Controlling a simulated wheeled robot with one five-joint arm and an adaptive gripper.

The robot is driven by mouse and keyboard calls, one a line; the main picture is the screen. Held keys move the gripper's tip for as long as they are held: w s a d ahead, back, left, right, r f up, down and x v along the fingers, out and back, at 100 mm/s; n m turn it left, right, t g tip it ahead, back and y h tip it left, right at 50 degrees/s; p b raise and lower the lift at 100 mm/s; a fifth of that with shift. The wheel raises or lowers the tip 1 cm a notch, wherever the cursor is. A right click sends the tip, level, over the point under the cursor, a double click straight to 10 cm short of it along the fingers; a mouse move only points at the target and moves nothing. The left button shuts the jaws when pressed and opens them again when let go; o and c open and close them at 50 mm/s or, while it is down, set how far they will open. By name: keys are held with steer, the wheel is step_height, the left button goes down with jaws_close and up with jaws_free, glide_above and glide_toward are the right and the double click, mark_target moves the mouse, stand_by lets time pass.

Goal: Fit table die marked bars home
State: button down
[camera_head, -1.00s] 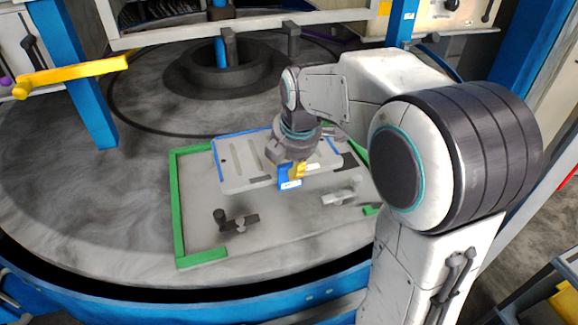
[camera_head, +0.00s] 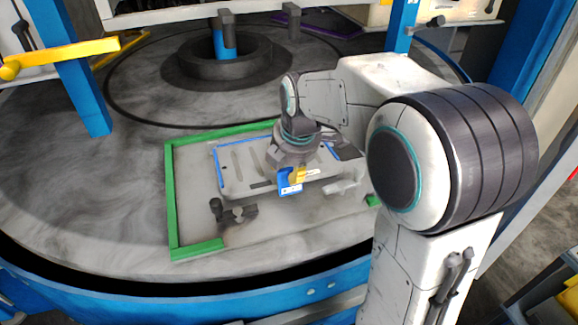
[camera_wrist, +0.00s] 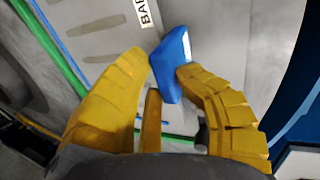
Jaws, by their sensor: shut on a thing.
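The die is a grey plate (camera_head: 232,182) with dark slots and blue edging; it lies over the area inside the green frame (camera_head: 170,205). A white label on the plate (camera_wrist: 95,25) reads "BAR" in the wrist view, its end cut off. My gripper (camera_head: 297,177) has yellow fingers and is shut on the die's blue tab (camera_head: 288,187), at the die's near side. The wrist view shows the tab (camera_wrist: 171,62) between the fingertips. My gripper and arm hide part of the die. I cannot tell whether the plate is seated or slightly raised.
A dark clamp (camera_head: 232,212) stands close to the die's near left corner. A light grey clamp (camera_head: 345,187) is right of the tab. A dark round hub (camera_head: 225,68) with a blue post stands behind.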

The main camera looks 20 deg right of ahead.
steer(key=shift+w+r+t+b, duration=0.15)
steer(key=shift+t+b, duration=0.65)
steer(key=shift+b, duration=1.25)
stand_by(2.1)
steer(key=shift+f+b, duration=1.45)
steer(key=shift+f, duration=0.1)
stand_by(0.5)
steer(key=c, duration=0.9)
jaws_free()
steer(key=shift+c, duration=0.2)
steer(key=shift+o, duration=0.4)
steer(key=shift+s+f, duration=0.2)
steer(key=shift+s, duration=0.05)
steer(key=shift+s+r, duration=0.1)
steer(key=shift+r, duration=0.25)
steer(key=v, duration=1.1)
steer(key=shift+r, duration=0.35)
